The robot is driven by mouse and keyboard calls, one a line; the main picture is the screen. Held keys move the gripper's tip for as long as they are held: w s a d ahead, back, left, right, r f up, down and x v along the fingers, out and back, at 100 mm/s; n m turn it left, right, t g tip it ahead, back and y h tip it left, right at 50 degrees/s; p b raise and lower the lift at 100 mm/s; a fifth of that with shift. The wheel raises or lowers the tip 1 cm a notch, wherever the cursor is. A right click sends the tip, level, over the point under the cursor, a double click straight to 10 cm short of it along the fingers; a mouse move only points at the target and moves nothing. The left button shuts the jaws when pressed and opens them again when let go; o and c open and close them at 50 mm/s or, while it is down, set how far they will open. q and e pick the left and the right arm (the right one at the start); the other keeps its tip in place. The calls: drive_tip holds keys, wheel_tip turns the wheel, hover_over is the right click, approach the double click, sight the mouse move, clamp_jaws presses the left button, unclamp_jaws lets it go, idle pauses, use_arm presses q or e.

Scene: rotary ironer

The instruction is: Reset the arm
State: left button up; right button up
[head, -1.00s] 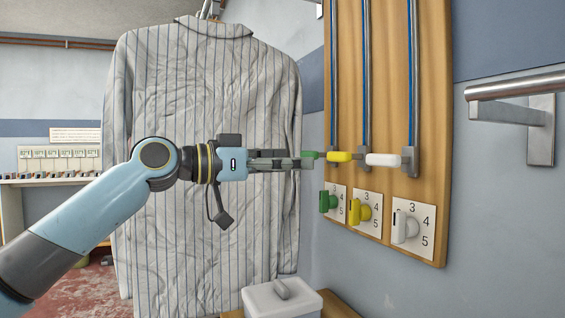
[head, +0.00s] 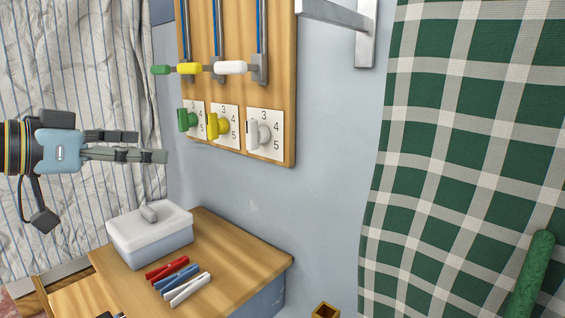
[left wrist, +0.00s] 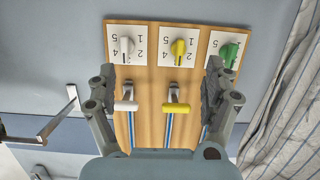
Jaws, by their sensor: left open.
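My left gripper (head: 152,147) is open and empty in the head view, in front of the striped shirt and left of the wooden lever board (head: 287,100). In the left wrist view its two fingers (left wrist: 158,85) are spread wide with the board beyond them. The board carries a green lever handle (head: 161,70), a yellow one (head: 189,68) and a white one (head: 230,67). Below are a green knob (head: 187,119), a yellow knob (head: 217,125) and a white knob (head: 257,134). The gripper appears apart from all of them. My right gripper is not in view.
A white lidded box (head: 150,243) and red, blue and white clips (head: 178,281) rest on a wooden top (head: 250,258). The striped shirt (head: 60,85) hangs at left, a green checked cloth (head: 455,130) at right. A metal bracket (head: 365,35) juts from the wall.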

use_arm(q)
drive_tip(key=s+d+f+n+g+y, duration=0.1)
drive_tip(key=s+f+g+y, duration=0.1)
drive_tip(key=s+f, duration=0.55)
drive_tip(key=s+f+n+g+y, duration=0.1)
drive_tip(key=s+f+g+y, duration=0.3)
drive_tip(key=f, duration=0.6)
drive_tip(key=s+a+f+n+g+y, duration=0.15)
drive_tip(key=s+f, duration=0.25)
drive_tip(key=s, duration=0.5)
drive_tip(key=s+a+f+n+g+y, duration=0.1)
drive_tip(key=s+a+f+n+y, duration=0.2)
drive_tip(key=s, duration=0.7)
wheel_tip(320, 180, down, 28)
drive_tip(key=s+a+r+g, duration=0.1)
drive_tip(key=s+a+g, duration=0.1)
drive_tip(key=s+a, duration=0.1)
drive_tip(key=s+f, duration=1.5)
drive_tip(key=s, duration=0.2)
drive_tip(key=shift+s+a+g, duration=0.2)
drive_tip(key=shift+a+g, duration=0.15)
drive_tip(key=shift+r+n, duration=0.1)
drive_tip(key=shift+n, duration=0.15)
